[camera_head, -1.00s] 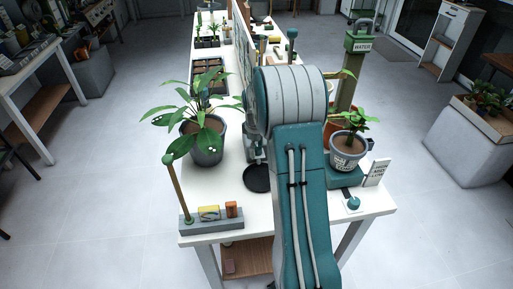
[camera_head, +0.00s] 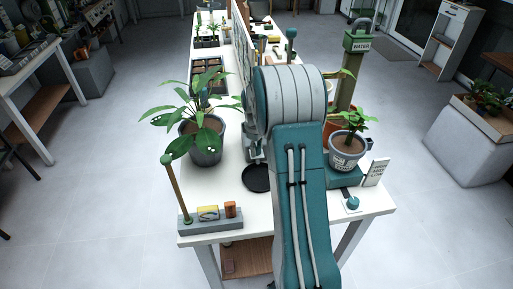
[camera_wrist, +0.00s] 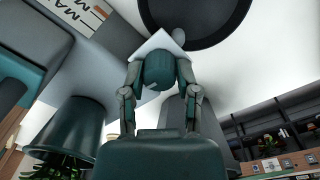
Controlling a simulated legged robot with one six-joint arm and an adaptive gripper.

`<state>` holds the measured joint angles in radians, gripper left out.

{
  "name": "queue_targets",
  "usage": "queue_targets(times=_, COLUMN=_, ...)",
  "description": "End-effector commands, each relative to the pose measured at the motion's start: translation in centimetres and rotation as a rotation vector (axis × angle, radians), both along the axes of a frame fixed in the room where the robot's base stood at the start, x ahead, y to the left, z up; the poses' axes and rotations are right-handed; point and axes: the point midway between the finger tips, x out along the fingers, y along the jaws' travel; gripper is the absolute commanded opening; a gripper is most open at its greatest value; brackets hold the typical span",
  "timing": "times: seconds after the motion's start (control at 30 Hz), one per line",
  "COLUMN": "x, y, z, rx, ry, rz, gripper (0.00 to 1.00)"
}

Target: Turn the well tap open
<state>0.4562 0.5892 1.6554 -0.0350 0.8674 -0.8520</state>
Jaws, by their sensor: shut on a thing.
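In the wrist view my gripper (camera_wrist: 160,78) has both fingers around a teal rounded thing (camera_wrist: 158,68), with a pale pointed corner behind it. I cannot tell whether this thing is the tap. In the head view my arm hides most of the gripper. A green post marked WATER (camera_head: 357,44) stands at the back right, with a grey curved pipe on top. A small teal knob (camera_head: 353,203) sits on a white plate at the table's front right corner, apart from my gripper.
A black saucer (camera_head: 257,178) lies on the white table (camera_head: 215,177), left of my arm. A potted plant (camera_head: 205,145) stands at the left. Another grey pot (camera_head: 346,152) stands at the right, beside a small sign card (camera_head: 376,172). A grey holder (camera_head: 210,221) lies at the front left.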

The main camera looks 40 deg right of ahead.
Motion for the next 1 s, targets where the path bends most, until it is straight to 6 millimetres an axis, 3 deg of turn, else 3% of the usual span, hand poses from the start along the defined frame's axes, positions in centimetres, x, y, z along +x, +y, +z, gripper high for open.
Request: queue_targets(times=1.0, x=0.35, y=-0.02, z=0.09, rx=-0.001, ry=-0.008, rz=-0.931, gripper=0.0)
